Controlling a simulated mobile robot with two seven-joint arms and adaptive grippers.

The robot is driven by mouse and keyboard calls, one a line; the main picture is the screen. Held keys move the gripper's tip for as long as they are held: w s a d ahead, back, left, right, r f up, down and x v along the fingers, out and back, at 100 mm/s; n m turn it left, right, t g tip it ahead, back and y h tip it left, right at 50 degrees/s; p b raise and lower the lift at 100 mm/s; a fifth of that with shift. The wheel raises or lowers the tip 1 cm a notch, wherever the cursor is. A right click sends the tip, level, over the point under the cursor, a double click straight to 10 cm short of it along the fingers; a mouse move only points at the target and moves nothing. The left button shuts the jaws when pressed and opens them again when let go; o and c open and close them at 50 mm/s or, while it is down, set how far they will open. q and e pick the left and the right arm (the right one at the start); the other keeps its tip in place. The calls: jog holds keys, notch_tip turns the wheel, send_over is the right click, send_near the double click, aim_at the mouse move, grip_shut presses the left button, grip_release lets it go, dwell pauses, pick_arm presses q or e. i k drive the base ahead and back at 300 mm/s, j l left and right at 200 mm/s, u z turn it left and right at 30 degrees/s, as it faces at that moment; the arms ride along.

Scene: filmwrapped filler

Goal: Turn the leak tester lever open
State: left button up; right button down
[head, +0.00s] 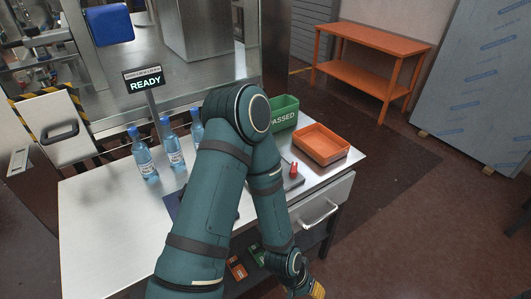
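A small red upright part (294,169), which may be the leak tester lever, stands on a dark grey plate (292,181) on the table, beside my forearm. Its exact position is too small to read, and my arm covers part of the plate. One arm of mine comes in from the bottom, left of centre, and bends down over the table's front. I take it as my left arm. Its wrist hangs in front of the drawer, and a yellowish end, likely my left gripper (317,291), is cut off by the bottom edge. My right gripper is not in view.
Several blue-capped bottles (145,160) stand on the white table (95,215). A green PASSED bin (284,112) and an orange tray (320,146) are at its right. A READY sign (145,83) stands behind. An orange bench (375,40) is at the back right. The table's left front is clear.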

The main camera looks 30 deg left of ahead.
aim_at(293, 173)
jog(key=u, duration=1.1)
